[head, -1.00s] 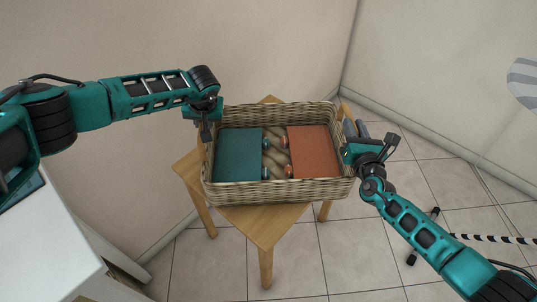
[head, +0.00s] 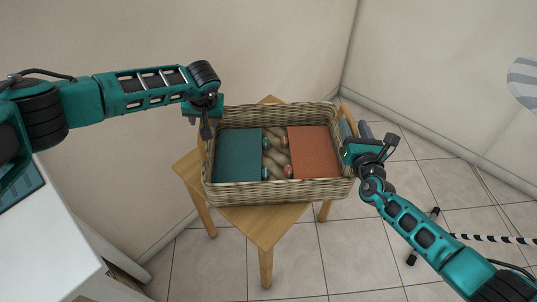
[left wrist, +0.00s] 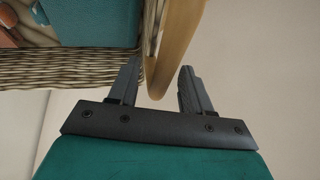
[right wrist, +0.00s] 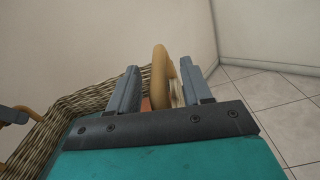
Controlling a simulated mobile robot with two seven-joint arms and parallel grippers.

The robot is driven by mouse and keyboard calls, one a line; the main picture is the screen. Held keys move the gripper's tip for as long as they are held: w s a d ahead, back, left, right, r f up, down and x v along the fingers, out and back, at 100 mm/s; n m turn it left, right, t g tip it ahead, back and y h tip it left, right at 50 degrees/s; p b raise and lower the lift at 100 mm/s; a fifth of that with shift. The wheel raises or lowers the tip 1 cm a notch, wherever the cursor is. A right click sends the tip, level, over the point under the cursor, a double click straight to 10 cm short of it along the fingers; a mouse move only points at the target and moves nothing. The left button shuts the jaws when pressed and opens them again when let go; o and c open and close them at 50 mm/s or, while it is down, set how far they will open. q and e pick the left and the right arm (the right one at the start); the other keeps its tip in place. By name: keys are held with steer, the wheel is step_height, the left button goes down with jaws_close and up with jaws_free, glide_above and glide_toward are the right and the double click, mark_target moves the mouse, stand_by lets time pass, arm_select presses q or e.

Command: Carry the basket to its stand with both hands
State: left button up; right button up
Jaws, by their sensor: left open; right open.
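The wicker basket (head: 280,194) sits on a small wooden table (head: 262,228) and holds a teal box (head: 238,155) and an orange box (head: 313,152). My left gripper (head: 207,130) is at the basket's left end. In the left wrist view its open fingers (left wrist: 158,88) stand on either side of the curved wooden handle (left wrist: 174,50). My right gripper (head: 348,135) is at the right end. In the right wrist view its open fingers (right wrist: 162,88) have the right wooden handle (right wrist: 160,75) between them. Neither gripper is closed on a handle.
A white cabinet (head: 50,240) stands at the lower left. Walls rise close behind the table. Tiled floor (head: 350,250) is open in front and to the right, where a black-and-white striped bar (head: 490,238) shows. Small round items lie between the boxes.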

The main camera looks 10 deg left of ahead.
arm_select(q)
steer(key=v, duration=1)
arm_select(e)
steer(key=s+d, duration=0.2)
steer(key=s, duration=0.9)
steer(key=shift+s, duration=0.4)
arm_select(q)
steer(key=shift+r, duration=0.2)
arm_select(e)
steer(key=s+d, duration=0.1)
steer(key=s, duration=0.6)
steer(key=shift+d, duration=0.1)
